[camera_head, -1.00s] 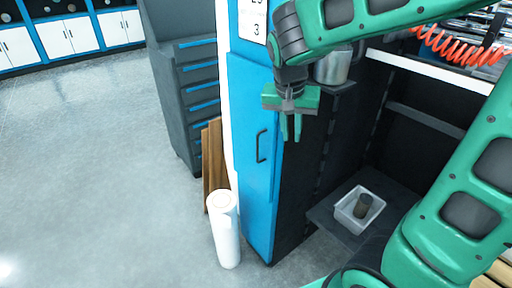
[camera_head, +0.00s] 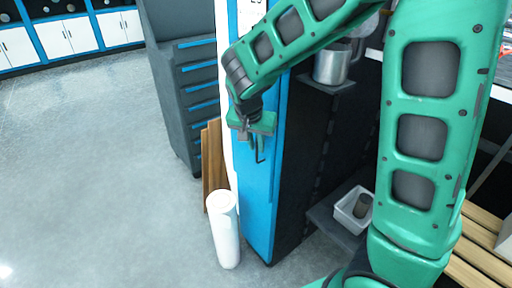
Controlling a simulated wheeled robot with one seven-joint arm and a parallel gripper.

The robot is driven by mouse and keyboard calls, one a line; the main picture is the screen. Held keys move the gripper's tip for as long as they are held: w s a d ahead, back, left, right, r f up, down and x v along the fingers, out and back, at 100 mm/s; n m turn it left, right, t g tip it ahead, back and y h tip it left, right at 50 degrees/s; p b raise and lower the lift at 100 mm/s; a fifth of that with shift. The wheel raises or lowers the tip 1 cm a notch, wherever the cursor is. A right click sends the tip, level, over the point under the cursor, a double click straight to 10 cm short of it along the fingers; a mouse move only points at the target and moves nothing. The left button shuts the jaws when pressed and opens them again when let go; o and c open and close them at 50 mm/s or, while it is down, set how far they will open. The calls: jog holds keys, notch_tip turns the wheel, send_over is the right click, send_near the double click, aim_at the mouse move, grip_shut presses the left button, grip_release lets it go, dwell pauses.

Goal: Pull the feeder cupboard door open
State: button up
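The feeder cupboard door (camera_head: 258,205) is the tall blue panel in the middle of the head view, and it looks closed. Its dark bar handle (camera_head: 261,147) sits on the upper half of the door and is partly covered by my gripper. My gripper (camera_head: 253,151) points down at the height of the handle, in front of the door. I cannot tell whether its fingers are around the handle, touching it or just beside it. The gap between the fingers is too small and overlapped to read.
A white roll (camera_head: 225,230) stands on the floor left of the door, near brown boards (camera_head: 214,165). A dark drawer cabinet (camera_head: 190,100) is behind. Right of the door, a metal mug (camera_head: 332,66) and a white bin (camera_head: 352,212) sit on shelves. Floor at left is clear.

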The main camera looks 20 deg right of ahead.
jog(key=shift+x, duration=0.9)
grip_shut()
jog(key=shift+r, duration=0.1)
dwell(0.8)
